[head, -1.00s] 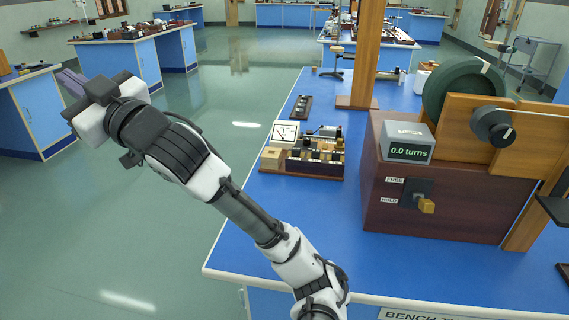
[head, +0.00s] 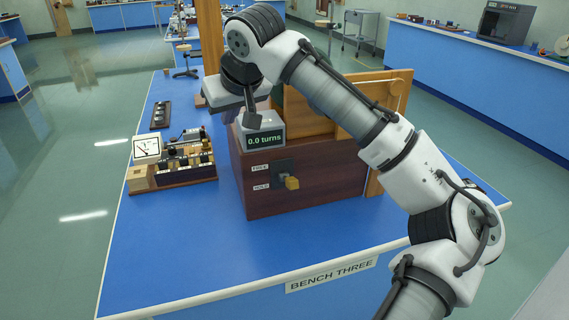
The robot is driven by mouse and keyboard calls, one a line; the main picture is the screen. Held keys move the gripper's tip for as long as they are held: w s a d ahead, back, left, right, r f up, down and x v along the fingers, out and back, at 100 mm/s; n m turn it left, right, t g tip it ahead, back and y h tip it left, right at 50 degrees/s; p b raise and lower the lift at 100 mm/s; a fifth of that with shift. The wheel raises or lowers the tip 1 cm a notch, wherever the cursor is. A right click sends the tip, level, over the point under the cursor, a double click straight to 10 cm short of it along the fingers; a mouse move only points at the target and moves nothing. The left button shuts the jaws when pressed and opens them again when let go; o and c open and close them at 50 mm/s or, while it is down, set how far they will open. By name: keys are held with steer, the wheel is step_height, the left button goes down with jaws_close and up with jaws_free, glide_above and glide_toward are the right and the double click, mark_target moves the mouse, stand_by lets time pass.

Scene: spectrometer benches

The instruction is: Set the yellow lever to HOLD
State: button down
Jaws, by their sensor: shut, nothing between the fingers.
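The yellow lever (head: 292,183) sticks out of a dark plate (head: 281,168) on the front of a reddish-brown wooden box (head: 320,178). Its knob is at the lower right of the plate, roughly level with the HOLD label (head: 261,187). The FREE label (head: 260,168) is above that one. I cannot tell exactly which setting the lever is in. My gripper (head: 253,120) is shut and empty, fingers pointing down, by the upper left of the box. It overlaps the top of the display in the picture, above and left of the lever, apart from it.
The grey display (head: 265,137) on the box reads 0.0 turns. A board with a meter (head: 147,148) stands left of the box. My arm hides the large wheel and part of the wooden frame (head: 372,92). The blue bench top (head: 200,235) is clear in front.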

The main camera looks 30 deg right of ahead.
steer(key=s+d+m+g+h, duration=0.1)
steer(key=s+d+m+g, duration=0.2)
steer(key=s+d, duration=0.6)
steer(key=shift+d+r, duration=0.35)
steer(key=shift+r, duration=0.05)
steer(key=p, duration=0.2)
glide_above(291, 179)
steer(key=w, duration=0.1)
steer(key=f, duration=0.8)
steer(key=shift+w+d+f, duration=0.15)
steer(key=shift+d+f, duration=0.05)
steer(key=shift+f, duration=0.1)
steer(key=f, duration=0.1)
steer(key=s+f, duration=0.1)
steer(key=f, duration=0.1)
steer(key=shift+f+p, duration=0.2)
steer(key=shift+p, duration=0.15)
steer(key=shift+s+a+f, duration=0.15)
steer(key=shift+f, duration=0.35)
